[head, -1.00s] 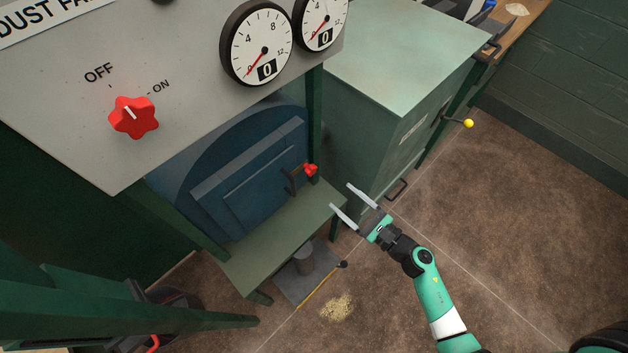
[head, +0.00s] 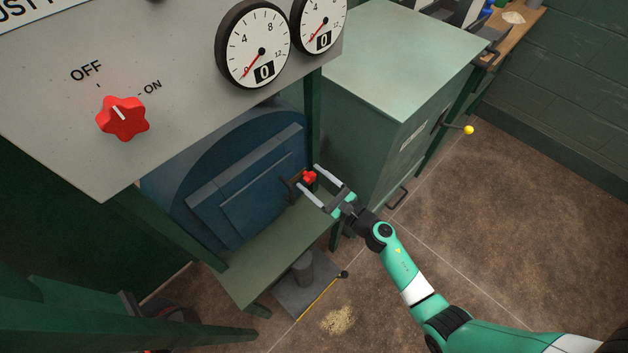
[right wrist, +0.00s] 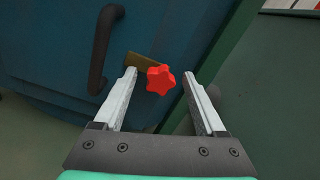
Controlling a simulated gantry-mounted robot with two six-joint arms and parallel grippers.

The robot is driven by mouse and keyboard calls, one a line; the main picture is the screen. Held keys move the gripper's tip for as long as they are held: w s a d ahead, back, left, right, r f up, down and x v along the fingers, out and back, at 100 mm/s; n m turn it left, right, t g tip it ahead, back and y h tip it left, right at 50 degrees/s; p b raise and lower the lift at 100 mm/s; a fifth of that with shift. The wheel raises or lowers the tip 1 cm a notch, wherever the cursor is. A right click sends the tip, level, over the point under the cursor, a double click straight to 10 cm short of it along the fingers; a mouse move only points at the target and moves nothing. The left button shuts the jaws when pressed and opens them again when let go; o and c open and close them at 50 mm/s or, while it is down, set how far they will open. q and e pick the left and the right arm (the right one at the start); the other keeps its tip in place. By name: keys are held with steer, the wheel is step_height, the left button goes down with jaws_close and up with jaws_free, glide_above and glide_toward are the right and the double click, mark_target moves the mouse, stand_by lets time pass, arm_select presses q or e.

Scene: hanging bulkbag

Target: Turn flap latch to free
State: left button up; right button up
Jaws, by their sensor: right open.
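The flap latch has a red star-shaped knob (head: 309,177) at the right edge of the blue flap (head: 245,185). In the right wrist view the red knob (right wrist: 160,80) sits in front of a brass-coloured plate (right wrist: 143,63). My right gripper (head: 307,178) is open, with its two fingers on either side of the knob. In the right wrist view the open fingers (right wrist: 159,80) show a gap to the knob on both sides. A dark flap handle (right wrist: 103,50) is just left of the left finger. My left gripper is not in view.
A grey panel with a red OFF/ON knob (head: 123,118) and two gauges (head: 253,45) overhangs the flap. A green ledge (head: 260,260) runs below it. A green cabinet (head: 400,70) stands close on the right. A pedal plate (head: 308,290) is on the floor.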

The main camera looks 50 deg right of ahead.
jaws_close()
steer(key=shift+m, duration=0.4)
steer(key=m+p, duration=0.1)
steer(key=m, duration=0.2)
steer(key=shift+d+r+m, duration=0.1)
steer(key=shift+m, duration=0.3)
steer(key=m+p, duration=0.1)
steer(key=m, duration=0.3)
steer(key=shift+m, duration=0.3)
steer(key=m+p, duration=0.1)
steer(key=m, duration=0.3)
steer(key=m+p, duration=0.1)
steer(key=m, duration=0.3)
steer(key=shift+m, duration=0.3)
